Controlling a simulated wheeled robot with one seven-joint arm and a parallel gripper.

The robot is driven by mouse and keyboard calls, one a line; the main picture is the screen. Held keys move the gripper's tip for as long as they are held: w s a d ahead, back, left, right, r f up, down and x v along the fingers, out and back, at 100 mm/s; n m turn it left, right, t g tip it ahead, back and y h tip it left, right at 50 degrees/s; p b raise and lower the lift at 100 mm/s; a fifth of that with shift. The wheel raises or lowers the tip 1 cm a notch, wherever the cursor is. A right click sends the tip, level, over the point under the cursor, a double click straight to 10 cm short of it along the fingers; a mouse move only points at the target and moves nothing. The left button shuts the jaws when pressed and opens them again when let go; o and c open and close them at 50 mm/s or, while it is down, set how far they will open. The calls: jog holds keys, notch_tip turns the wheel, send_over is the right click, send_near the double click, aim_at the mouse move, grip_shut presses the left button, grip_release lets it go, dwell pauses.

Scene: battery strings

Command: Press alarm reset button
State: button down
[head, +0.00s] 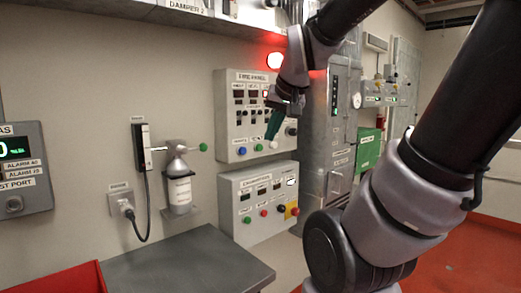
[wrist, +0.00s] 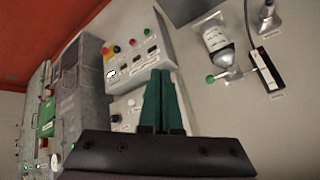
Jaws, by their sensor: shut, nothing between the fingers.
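The upper wall panel (head: 227,115), whose heading looks like "FIRE PANEL", has small displays, a blue button (head: 242,151) and pale buttons (head: 258,147) (head: 273,144) along its lower edge. The button labels are too small to read, so I cannot tell which is alarm reset. My gripper (head: 269,137), with dark green fingers, is shut and empty in front of the panel's lower right part. Contact with any button cannot be told.
A lower panel (head: 232,205) carries coloured buttons and a red knob on a yellow plate (head: 291,210). A red lamp (head: 275,60) glows above. A grey cabinet (head: 330,130) stands to the right. A bottle (head: 179,190) and a grey table (head: 190,260) are at left.

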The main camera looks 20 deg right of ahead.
aim_at(259, 148)
jog(key=w+d+f+t+h, duration=0.1)
jog(key=w+d+f, duration=0.2)
jog(key=w+d, duration=0.2)
jog(key=w+d+f+n+t, duration=0.1)
jog(key=w+d+f, duration=0.3)
jog(key=w, duration=0.7)
jog(key=w+d+f+n+t+h, duration=0.1)
jog(key=w+d+f, duration=0.3)
jog(key=w+d, duration=0.3)
jog(key=shift+w+f+h, duration=0.2)
jog(key=shift+w+h, duration=0.1)
jog(key=shift+w, duration=0.7)
jog(key=shift+w, duration=0.1)
jog(key=w+a, duration=0.3)
jog(key=w, duration=0.5)
jog(key=shift+w, duration=0.1)
jog(key=shift+w+a, duration=0.1)
jog(key=shift+w, duration=0.25)
